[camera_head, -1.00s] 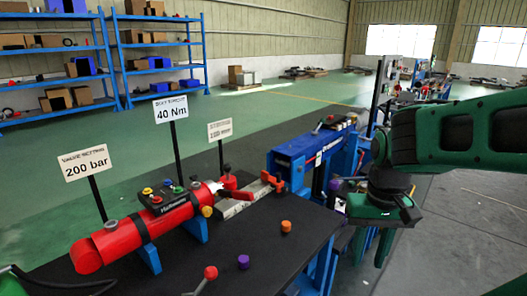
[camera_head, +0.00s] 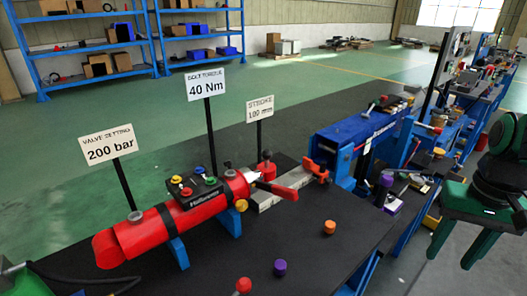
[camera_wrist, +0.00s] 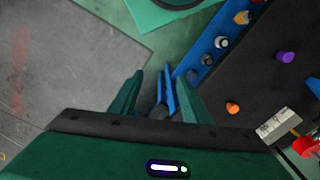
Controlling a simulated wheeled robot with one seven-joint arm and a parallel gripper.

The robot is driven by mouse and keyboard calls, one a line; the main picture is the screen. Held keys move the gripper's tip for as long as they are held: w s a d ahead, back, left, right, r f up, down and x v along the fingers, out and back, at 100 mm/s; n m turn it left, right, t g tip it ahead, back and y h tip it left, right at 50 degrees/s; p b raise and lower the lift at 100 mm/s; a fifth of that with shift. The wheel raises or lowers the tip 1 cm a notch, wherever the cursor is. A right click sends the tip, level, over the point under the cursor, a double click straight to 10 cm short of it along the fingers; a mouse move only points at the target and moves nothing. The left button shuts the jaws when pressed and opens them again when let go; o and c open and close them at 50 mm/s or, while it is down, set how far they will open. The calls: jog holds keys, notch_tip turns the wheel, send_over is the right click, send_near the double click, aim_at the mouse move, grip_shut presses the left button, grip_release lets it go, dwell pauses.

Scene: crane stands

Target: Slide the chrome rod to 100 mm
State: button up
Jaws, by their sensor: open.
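A red hydraulic cylinder (camera_head: 150,233) lies on blue supports on the dark bench. At its right end a short bit of chrome rod (camera_head: 258,178) seems to show, largely hidden by red parts. A pale scale bar (camera_head: 284,195) runs out beside this end, below a sign reading "STROKE 100 mm" (camera_head: 259,109). The scale bar also shows in the wrist view (camera_wrist: 279,125), with a red part at its end. My green gripper (camera_head: 455,243) hangs at the right, clear of the bench and well away from the rod. In the wrist view its fingers (camera_wrist: 160,80) are apart and empty.
An orange knob (camera_head: 329,227), a purple knob (camera_head: 280,267) and a red knob (camera_head: 243,286) stand on the bench (camera_head: 320,270). A blue beam unit (camera_head: 360,135) stands behind, with more stands beyond. Sign posts rise behind the cylinder. Grey floor is free at the right.

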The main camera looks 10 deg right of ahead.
jog(key=w+r, duration=0.2)
jog(key=w, duration=0.4)
notch_tip(320, 180, up, 10)
jog(key=n+t, duration=0.4)
send_over(267, 151)
jog(key=s+a, duration=0.1)
jog(key=s, duration=0.3)
jog(key=shift+h, duration=0.4)
jog(key=x, duration=1)
jog(key=shift+w+f, duration=0.1)
jog(key=shift+w, duration=0.05)
jog(key=shift+d, duration=0.1)
